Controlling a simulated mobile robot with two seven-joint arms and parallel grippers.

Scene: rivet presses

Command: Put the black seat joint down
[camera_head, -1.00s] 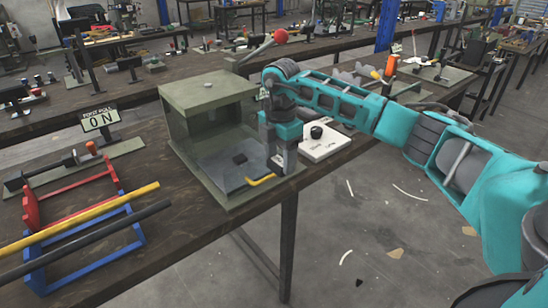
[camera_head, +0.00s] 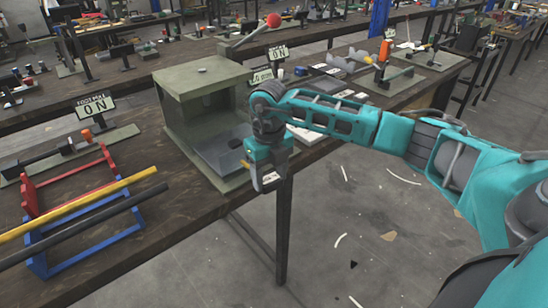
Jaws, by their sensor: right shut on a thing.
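My right gripper (camera_head: 268,182) hangs at the front right corner of the green press housing (camera_head: 200,78), pointing down near the table edge. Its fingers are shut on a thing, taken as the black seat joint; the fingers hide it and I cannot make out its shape. A small dark piece (camera_head: 236,143) shows on the grey plate inside the open housing, partly behind my wrist. My left gripper is not in view.
A red-knobbed lever (camera_head: 273,20) rises behind the housing. A red frame (camera_head: 32,203) and a blue frame (camera_head: 40,262) carry a yellow bar (camera_head: 85,203) and a black bar (camera_head: 85,228). ON signs stand behind.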

